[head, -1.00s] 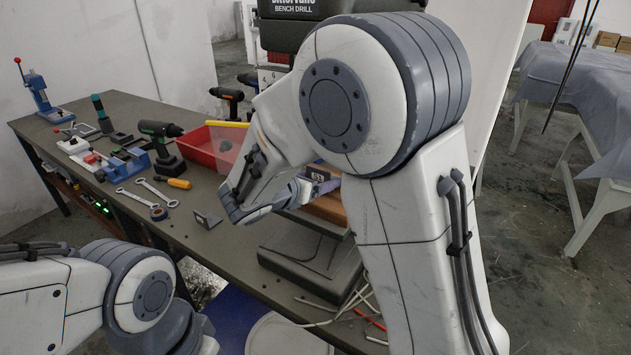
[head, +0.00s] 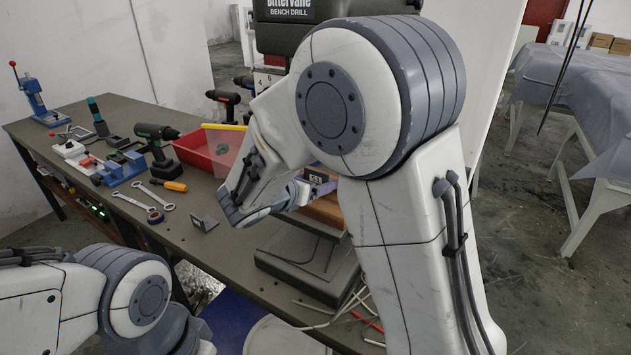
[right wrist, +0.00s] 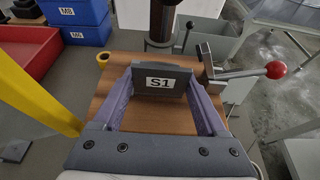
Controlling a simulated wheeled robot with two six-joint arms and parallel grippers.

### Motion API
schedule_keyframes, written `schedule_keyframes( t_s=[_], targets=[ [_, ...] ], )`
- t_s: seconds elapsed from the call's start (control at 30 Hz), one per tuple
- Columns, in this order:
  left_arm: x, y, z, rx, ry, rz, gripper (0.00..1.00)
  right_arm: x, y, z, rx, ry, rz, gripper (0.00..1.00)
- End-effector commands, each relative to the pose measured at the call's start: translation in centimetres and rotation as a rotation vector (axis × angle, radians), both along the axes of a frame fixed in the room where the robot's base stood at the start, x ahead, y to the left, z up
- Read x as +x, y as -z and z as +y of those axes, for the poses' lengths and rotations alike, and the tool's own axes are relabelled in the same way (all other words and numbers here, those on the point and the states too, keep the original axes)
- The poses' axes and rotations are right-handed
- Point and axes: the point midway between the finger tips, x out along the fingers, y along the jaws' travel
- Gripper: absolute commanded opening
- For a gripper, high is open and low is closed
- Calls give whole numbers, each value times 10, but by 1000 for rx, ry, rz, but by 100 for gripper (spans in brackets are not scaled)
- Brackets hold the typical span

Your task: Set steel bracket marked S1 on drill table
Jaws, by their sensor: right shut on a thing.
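The dark steel bracket marked S1 (right wrist: 172,82) is upright between the two fingers of my right gripper (right wrist: 163,104), which is shut on it. In the head view the S1 label of the bracket (head: 317,178) shows beside my right gripper (head: 300,190), partly hidden by my arm. The wooden top of the drill table (right wrist: 150,126) lies below the bracket and fingers; its edge also shows in the head view (head: 326,209). I cannot tell whether the bracket touches the wood. My left arm shows at lower left, but its gripper is out of view.
A clamp with a red-knobbed handle (right wrist: 277,70) stands at the right of the drill table. A yellow bar (right wrist: 35,90) is at its left. Another dark bracket (head: 204,222) lies on the bench. A red bin (head: 205,150), drills and wrenches stand farther left.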

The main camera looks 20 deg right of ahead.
Motion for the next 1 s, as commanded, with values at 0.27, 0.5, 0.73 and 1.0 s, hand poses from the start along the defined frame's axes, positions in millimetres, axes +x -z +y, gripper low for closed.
schedule_keyframes(
  t_s=[0.27,0.5,0.73,1.0],
  targets=[
    [0,2,0,0,0,0,50,0,1,0,-1,0,-2,1],
    [0,5,0,0,0,0,50,0,5,0,-2,0,-1,1],
    [0,8,0,0,0,0,50,0,9,0,-2,0,-1,1],
    [0,7,0,0,0,0,50,0,8,0,0,0,-1,100]
  ],
)
